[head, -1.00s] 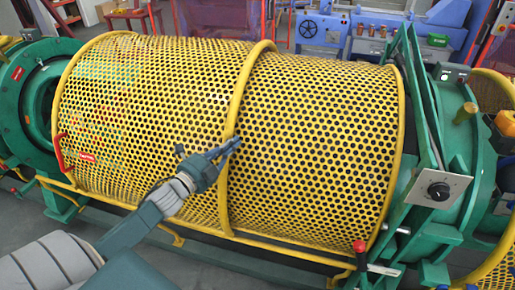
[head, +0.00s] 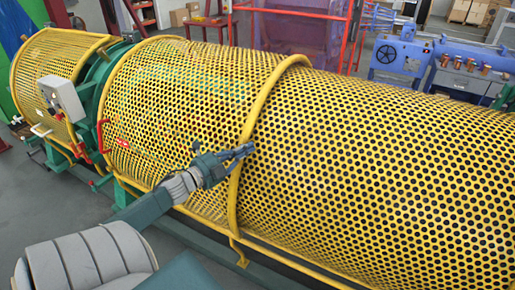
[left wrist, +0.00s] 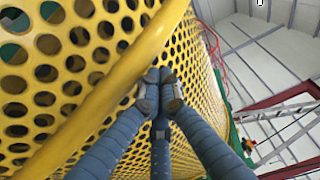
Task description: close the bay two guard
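Yellow perforated guards cover the machine's long drum. A left guard section (head: 165,100) and a right guard section (head: 370,170) meet at a thick yellow hoop (head: 240,165). Both appear lowered over the drum. I cannot tell which is bay two. My left gripper (head: 247,150) is at the hoop, its fingers together. In the left wrist view, the gripper's fingertips (left wrist: 160,90) meet just beside the yellow tube (left wrist: 105,85), over the mesh, with nothing visible between them. I cannot tell whether they touch it. My right gripper is out of view.
A red handle (head: 101,137) stands at the left guard's left edge. A grey control box (head: 61,98) and another yellow guard (head: 48,65) are farther left. A blue machine (head: 402,58) stands behind. Open floor (head: 40,190) lies at the lower left.

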